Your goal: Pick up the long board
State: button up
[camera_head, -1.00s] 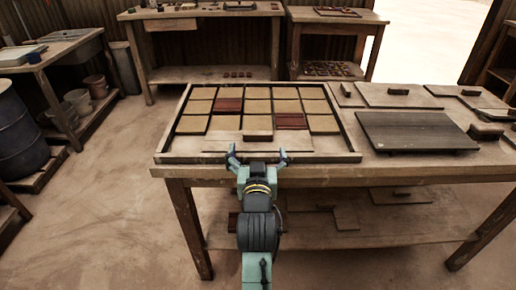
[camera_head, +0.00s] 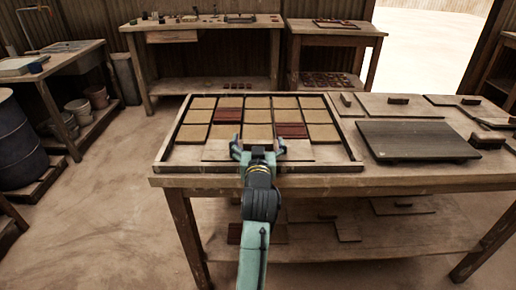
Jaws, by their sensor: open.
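A long pale wooden board (camera_head: 217,151) lies across the front row of the tile frame (camera_head: 170,145) on the table. My gripper (camera_head: 258,143) is open, its two fingers spread apart over the middle of this board. The gripper covers the board's middle, including most of its raised handle block. I cannot tell whether the fingers touch the board. Nothing shows between the fingertips as held.
The frame holds tan tiles (camera_head: 258,116) and a few dark red ones (camera_head: 291,130). A dark slatted board (camera_head: 415,139) lies to the right. Other handled boards (camera_head: 385,105) lie behind it. The table's front edge (camera_head: 400,182) runs beneath my arm.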

jog(key=shift+c, duration=0.6)
jog(key=c, duration=1.8)
